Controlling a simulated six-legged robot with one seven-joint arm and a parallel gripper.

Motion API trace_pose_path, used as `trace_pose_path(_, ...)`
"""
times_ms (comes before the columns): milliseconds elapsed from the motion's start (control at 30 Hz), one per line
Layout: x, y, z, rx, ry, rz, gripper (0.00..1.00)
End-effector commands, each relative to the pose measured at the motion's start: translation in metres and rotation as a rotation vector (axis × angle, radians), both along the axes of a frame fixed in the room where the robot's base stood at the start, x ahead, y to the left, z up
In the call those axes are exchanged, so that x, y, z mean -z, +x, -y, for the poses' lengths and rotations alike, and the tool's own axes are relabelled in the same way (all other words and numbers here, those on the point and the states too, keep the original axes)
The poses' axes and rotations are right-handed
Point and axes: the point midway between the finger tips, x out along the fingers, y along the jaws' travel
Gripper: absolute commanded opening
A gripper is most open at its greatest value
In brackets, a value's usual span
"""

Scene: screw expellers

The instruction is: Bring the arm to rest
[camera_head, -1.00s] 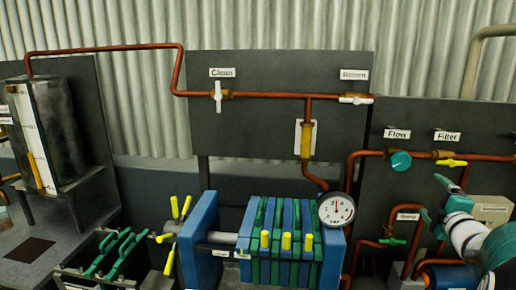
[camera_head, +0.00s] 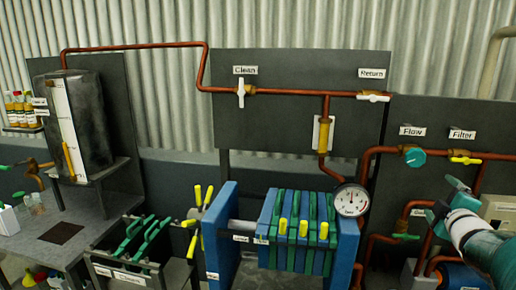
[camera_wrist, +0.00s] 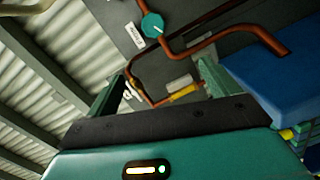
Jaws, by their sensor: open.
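My gripper (camera_head: 456,195) shows at the right edge of the head view, at the end of my white and green arm. It is raised in front of the dark panel, below the Filter label and the yellow-handled valve (camera_head: 465,159). Its two green fingers are apart and nothing is between them. In the wrist view the fingers (camera_wrist: 158,92) are spread, with copper pipe and a yellow fitting behind them. The view there is tilted, and the teal Flow knob (camera_wrist: 152,25) shows beyond the fingers.
A blue and green filter press (camera_head: 345,245) with a round gauge (camera_head: 350,200) stands left of my gripper. Copper pipes (camera_head: 290,93) run across the panels. A rack with green handles (camera_head: 130,272) and a dark tank (camera_head: 90,125) stand at left.

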Motion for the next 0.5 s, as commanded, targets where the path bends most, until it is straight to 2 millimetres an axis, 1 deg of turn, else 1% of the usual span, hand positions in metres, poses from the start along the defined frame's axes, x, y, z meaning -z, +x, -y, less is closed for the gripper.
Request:
trace_pose_path(33,-0.004,0.000,-0.010,0.014,0.035,0.000,0.87)
trace_pose_path(167,-0.006,-0.003,-0.038,0.061,0.159,-0.013,0.87)
trace_pose_path(267,-0.003,-0.010,-0.068,0.102,0.287,-0.034,0.87)
trace_pose_path(367,0.004,-0.025,-0.111,0.150,0.454,-0.075,0.87)
trace_pose_path(400,0.009,-0.033,-0.131,0.170,0.530,-0.096,0.87)
trace_pose_path(467,0.018,-0.049,-0.162,0.200,0.644,-0.139,0.87)
trace_pose_path(500,0.026,-0.060,-0.183,0.221,0.718,-0.173,0.87)
